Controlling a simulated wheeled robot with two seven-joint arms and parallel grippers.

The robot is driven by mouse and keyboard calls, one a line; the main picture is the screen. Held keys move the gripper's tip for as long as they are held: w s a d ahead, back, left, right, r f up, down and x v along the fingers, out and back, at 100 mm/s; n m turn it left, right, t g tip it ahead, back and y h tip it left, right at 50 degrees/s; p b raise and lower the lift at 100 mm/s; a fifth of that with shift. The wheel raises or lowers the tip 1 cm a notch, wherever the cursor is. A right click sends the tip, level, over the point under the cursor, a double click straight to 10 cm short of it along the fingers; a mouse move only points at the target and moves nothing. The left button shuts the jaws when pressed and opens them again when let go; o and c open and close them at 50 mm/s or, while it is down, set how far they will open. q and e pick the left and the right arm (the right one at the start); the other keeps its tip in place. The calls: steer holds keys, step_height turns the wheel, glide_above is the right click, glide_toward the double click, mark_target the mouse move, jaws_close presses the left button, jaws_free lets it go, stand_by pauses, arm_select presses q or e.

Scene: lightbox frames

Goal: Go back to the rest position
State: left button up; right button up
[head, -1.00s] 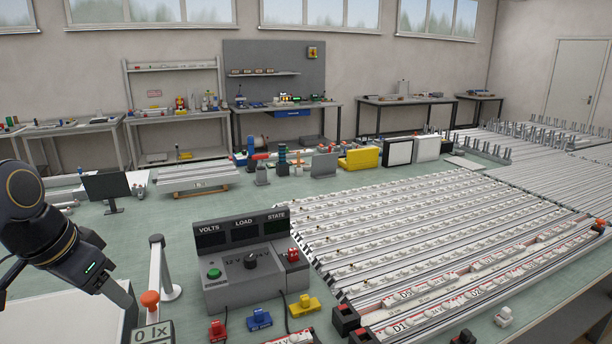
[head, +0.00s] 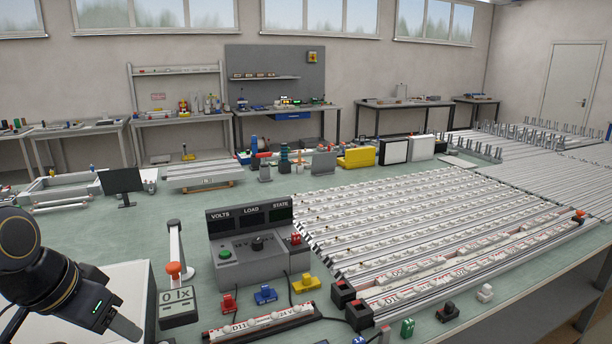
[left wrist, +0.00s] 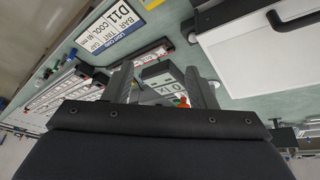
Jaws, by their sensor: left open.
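My left gripper (head: 124,328) is at the lower left of the head view, over the front of the bench beside a white box (head: 128,284). In the left wrist view my left gripper (left wrist: 162,90) has its two fingers wide apart. The lux meter (left wrist: 158,68) shows beyond and between the fingers, apart from them as far as I can tell. In the head view the lux meter (head: 178,310) stands just right of the gripper and reads 0 lx. Nothing shows held. My right gripper is in neither view.
A grey power box (head: 235,270) stands behind the meter, with red, blue and yellow clips (head: 265,294) before it. A D11 light bar (head: 258,322) lies at the front edge. Rows of light bars (head: 420,225) fill the right. Green bench is clear at left (head: 85,235).

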arm_select(q)
steer(key=s+d+f+n+h, duration=0.1)
steer(key=s+d+f+n, duration=0.1)
steer(key=s+d+f, duration=0.2)
steer(key=s+d+f+n+t+h, duration=0.1)
steer(key=s+d+f, duration=0.4)
steer(key=f, duration=0.6)
steer(key=s+n, duration=0.1)
steer(key=s, duration=0.1)
steer(key=shift+s+d+n, duration=0.25)
steer(key=shift+s+n, duration=0.05)
steer(key=shift+s, duration=0.05)
